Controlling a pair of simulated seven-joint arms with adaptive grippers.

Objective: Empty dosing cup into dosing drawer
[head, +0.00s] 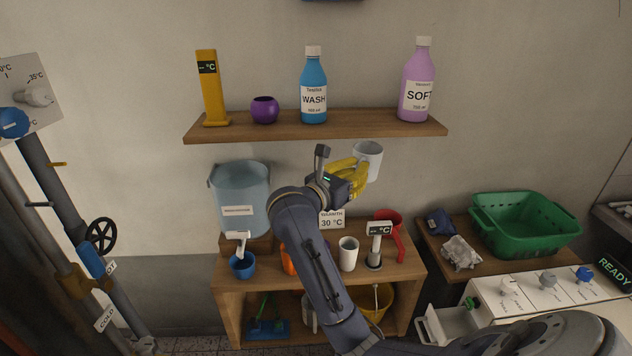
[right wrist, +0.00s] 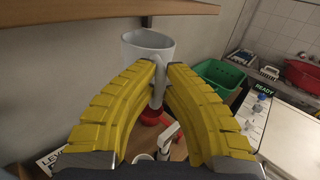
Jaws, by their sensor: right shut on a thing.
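My right gripper (head: 349,179) has yellow fingers and is shut on the handle of a pale grey cup (head: 369,160). The cup is held upright in the air, just below the wall shelf. In the right wrist view the yellow fingers (right wrist: 161,78) close on the handle from both sides, and the cup (right wrist: 147,46) stands beyond them. What is in the cup cannot be seen. The dosing drawer (head: 449,325) is pulled out at the left of the white machine, well below and right of the cup. My left gripper is not in view.
The wall shelf (head: 330,125) holds the blue WASH bottle (head: 313,90), the lilac SOFT bottle (head: 417,85), a purple pot and a yellow thermometer stand. Below are a water tank (head: 240,195), a red jug (head: 387,222) and a white cup (head: 348,253). A green basket (head: 525,225) stands right.

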